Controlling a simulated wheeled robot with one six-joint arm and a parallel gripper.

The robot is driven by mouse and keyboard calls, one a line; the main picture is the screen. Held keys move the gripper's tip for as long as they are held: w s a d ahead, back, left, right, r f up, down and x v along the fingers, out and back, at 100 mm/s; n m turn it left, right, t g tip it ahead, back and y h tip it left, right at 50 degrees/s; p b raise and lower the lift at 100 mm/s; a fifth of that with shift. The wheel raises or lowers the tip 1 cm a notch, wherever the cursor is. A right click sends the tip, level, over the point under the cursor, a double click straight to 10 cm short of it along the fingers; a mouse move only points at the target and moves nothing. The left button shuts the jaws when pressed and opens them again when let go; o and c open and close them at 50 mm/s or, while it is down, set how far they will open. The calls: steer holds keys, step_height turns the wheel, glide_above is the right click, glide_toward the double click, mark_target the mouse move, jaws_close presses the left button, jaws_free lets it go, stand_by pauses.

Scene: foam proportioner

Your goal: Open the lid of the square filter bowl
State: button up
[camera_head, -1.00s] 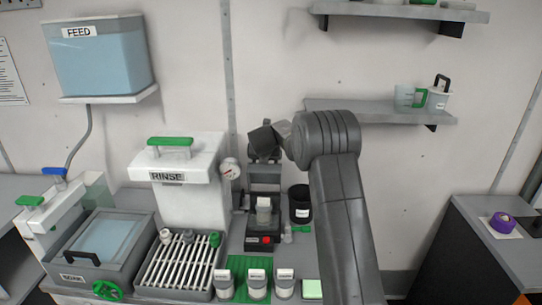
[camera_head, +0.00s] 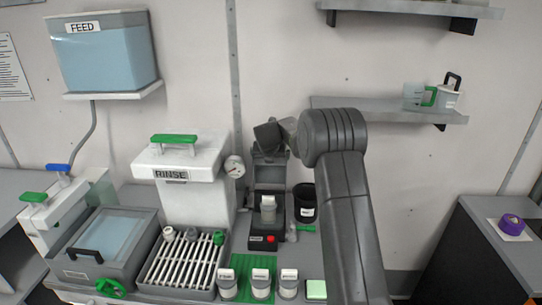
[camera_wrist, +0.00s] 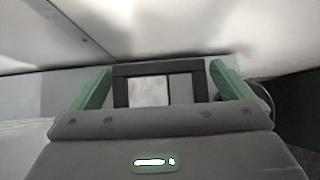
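No part in view is labelled as a filter bowl. The grey square tub (camera_head: 140,262) at the lower left in the head view has a pale blue flat top and a black handle (camera_head: 84,255), and it looks shut. A white box marked RINSE (camera_head: 190,190) stands behind it with a green handle on its closed top. My gripper shows in the wrist view (camera_wrist: 161,67) with its two green fingers spread apart and a dark frame between them. In the head view the fingers cannot be made out; my wrist is raised before the wall, apart from the tub and box.
A slatted grey rack (camera_head: 180,270) sits right of the tub. A black device with a red button (camera_head: 270,239) and a black cup (camera_head: 304,205) stand behind. A wall shelf (camera_head: 380,110) is near my arm.

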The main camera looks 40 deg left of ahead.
steer(key=shift+s+r, duration=0.1)
steer(key=shift+r, duration=0.1)
steer(key=b+v, duration=0.2)
steer(key=v, duration=1.1)
steer(key=shift+s, duration=0.2)
steer(key=shift+d+r, duration=0.1)
steer(key=shift+r, duration=0.05)
